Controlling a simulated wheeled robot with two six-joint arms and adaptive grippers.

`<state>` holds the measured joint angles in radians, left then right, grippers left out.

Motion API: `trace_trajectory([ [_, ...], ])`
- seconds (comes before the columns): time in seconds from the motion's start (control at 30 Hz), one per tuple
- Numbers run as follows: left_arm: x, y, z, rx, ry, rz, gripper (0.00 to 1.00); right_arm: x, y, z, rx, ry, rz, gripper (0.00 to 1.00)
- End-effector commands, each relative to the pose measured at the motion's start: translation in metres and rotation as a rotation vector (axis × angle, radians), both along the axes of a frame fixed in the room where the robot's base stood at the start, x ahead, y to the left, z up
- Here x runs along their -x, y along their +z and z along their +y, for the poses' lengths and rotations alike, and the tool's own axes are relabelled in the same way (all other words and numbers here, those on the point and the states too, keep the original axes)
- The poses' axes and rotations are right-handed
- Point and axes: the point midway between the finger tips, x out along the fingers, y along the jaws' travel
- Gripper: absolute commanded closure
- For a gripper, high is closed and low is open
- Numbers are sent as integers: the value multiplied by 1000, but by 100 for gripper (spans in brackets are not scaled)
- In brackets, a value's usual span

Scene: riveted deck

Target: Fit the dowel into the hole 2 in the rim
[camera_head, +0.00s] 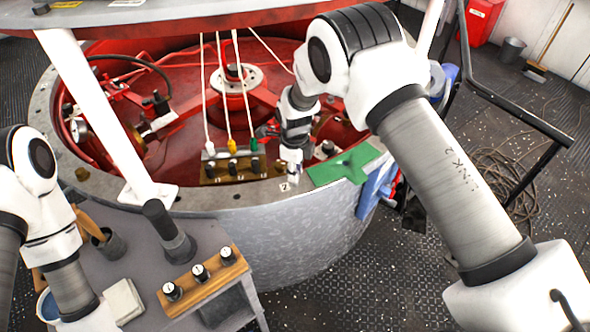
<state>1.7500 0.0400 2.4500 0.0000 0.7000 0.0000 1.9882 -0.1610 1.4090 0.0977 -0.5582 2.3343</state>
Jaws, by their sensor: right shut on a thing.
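The rim (240,198) is the grey metal edge of a large round tank with a red inside. A small white tag marked 2 (284,187) is on the rim. My right gripper (288,155) is over the rim just behind this tag, pointing down. It is shut on a small pale piece, probably the dowel (293,168); the view is too small to be sure. The hole is hidden under the gripper, and I cannot tell whether the piece is in it. My left arm is at the left edge, and its gripper is out of view.
A wooden block with several black-and-white knobs (205,283) is on the grey bench at lower left. A green cloth (345,165) lies on the rim right of my gripper. A connector block (232,168) with cables stands left of it. White posts support the upper ring.

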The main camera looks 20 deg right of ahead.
Motion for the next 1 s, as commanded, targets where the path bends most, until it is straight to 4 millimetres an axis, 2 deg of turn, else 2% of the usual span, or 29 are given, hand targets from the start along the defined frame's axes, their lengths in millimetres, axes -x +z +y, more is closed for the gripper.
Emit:
trace_trajectory([
  [0.17, 0, -4, 0, 0, 0, 0, 69, 0, -4, 0, 0, 0, 0, 100],
  [0.2, 0, -3, 0, 0, 0, 0, 69, 0, -3, 0, 0, 0, 0, 69],
  [0.27, 0, -3, 0, 0, 0, 0, 69, 0, -3, 0, 0, 0, 0, 50],
  [0.57, 0, -3, 0, 0, 0, 0, 69, 0, -3, 0, 0, 0, 0, 50],
  [0.67, 0, -3, 0, 0, 0, 0, 69, 0, 5, 0, 0, 0, -1, 50],
  [0.77, 0, -3, 0, 0, 0, 0, 69, 0, 22, 0, 0, -1, -3, 50],
  [1.0, 0, -3, 0, 0, 0, 0, 69, 1, 84, 1, 0, 0, -4, 50],
])
